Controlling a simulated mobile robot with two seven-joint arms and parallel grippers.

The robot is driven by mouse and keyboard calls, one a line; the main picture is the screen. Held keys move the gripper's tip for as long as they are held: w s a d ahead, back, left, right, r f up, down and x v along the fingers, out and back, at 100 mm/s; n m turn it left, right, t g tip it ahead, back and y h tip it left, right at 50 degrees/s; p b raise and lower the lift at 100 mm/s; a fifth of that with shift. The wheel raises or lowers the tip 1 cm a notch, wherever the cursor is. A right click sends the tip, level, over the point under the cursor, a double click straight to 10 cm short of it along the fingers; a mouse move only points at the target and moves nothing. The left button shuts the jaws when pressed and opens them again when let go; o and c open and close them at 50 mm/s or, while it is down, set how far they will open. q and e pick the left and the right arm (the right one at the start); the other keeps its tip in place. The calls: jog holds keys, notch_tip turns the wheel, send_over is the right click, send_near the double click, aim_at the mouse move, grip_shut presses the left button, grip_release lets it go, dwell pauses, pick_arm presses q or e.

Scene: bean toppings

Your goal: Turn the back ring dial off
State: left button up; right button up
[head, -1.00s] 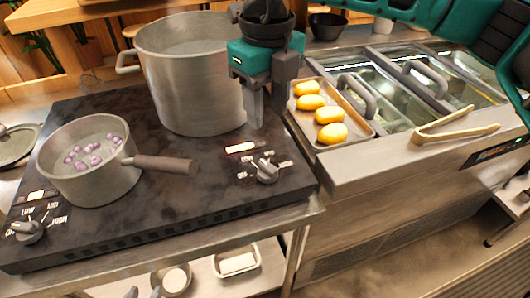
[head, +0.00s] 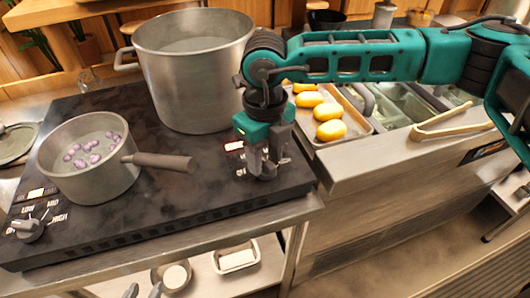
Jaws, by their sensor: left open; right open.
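A black cooktop (head: 200,185) has two dials. The right dial (head: 267,173) is mostly hidden by my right gripper (head: 268,166); I cannot read its setting. The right gripper points down with open fingers around that dial; contact is unclear. A lit indicator (head: 235,147) sits behind it. The left dial (head: 28,229) is at the front left corner, with a lit indicator (head: 36,193) behind it. I cannot tell which dial is labelled for the back ring. My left gripper (head: 143,291) shows only its fingertips, apart, at the bottom edge.
A large pot (head: 190,85) stands at the back of the cooktop. A saucepan (head: 85,175) with purple pieces stands at the left, its handle (head: 165,161) pointing right. A tray (head: 350,140) with yellow items and tongs (head: 450,126) lie on the right counter.

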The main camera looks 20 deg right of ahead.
jog(key=shift+c, duration=0.4)
grip_shut()
